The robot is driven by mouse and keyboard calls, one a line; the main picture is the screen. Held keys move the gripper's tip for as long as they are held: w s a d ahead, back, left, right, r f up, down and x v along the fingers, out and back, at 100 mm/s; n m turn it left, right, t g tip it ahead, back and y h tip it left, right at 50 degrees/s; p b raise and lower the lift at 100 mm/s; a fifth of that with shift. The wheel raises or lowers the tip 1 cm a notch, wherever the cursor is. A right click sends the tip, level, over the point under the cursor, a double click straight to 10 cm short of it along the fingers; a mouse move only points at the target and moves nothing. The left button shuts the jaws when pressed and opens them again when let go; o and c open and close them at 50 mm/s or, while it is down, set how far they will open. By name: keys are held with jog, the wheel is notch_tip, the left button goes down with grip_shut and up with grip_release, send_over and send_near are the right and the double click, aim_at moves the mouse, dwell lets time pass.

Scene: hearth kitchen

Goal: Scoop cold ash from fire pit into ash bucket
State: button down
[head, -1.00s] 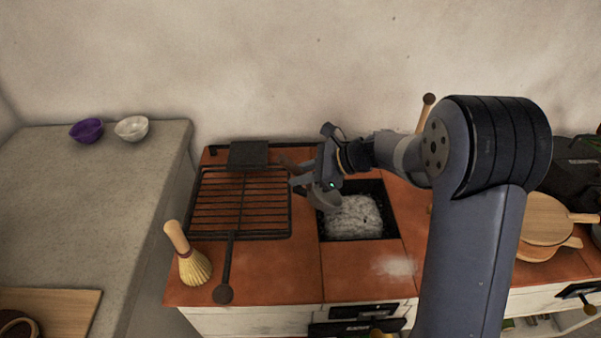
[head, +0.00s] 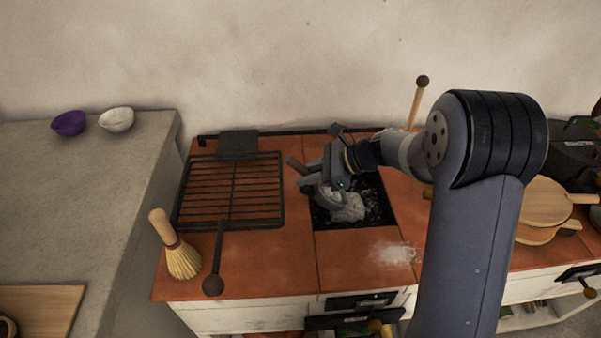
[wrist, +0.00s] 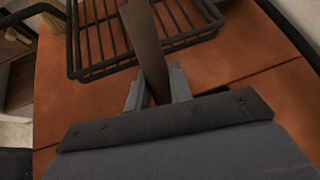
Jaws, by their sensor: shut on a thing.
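My gripper (head: 318,178) is shut on the brown handle (head: 297,165) of a scoop, low over the left side of the fire pit (head: 378,205). The handle (wrist: 143,38) also stands between the fingers (wrist: 152,88) in the wrist view. The scoop's grey bowl (head: 325,197) is down at the pit, partly hidden by my gripper. A pale grey clump of ash (head: 348,208) lies at the bowl; I cannot tell how much is in it. The pit's dark floor shows around it with scattered ash. I cannot make out an ash bucket.
A black grill rack (head: 228,190) lies left of the pit. A whisk brush (head: 178,248) stands at the front left. Pale ash (head: 395,253) dusts the tiles in front of the pit. Round wooden boards (head: 546,210) lie at the right. Bowls (head: 68,123) sit on the grey counter.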

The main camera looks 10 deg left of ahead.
jog(key=shift+w+d+f+p, duration=0.1)
jog(key=shift+w+d+p, duration=0.15)
jog(key=shift+d, duration=0.7)
jog(key=shift+w+d+p, duration=0.1)
jog(key=shift+w+d, duration=0.2)
jog(key=shift+d, duration=0.65)
notch_tip(320, 180, up, 7)
jog(key=h+p, duration=0.3)
jog(key=p, duration=0.8)
jog(key=shift+t+h+p, duration=0.35)
jog(key=shift+t+h, duration=0.05)
notch_tip(320, 180, up, 8)
jog(key=h+p, duration=0.2)
jog(key=p, duration=1)
jog(key=shift+n+t+h, duration=0.3)
jog(key=shift+n+h, duration=0.1)
jog(key=shift+s, duration=0.1)
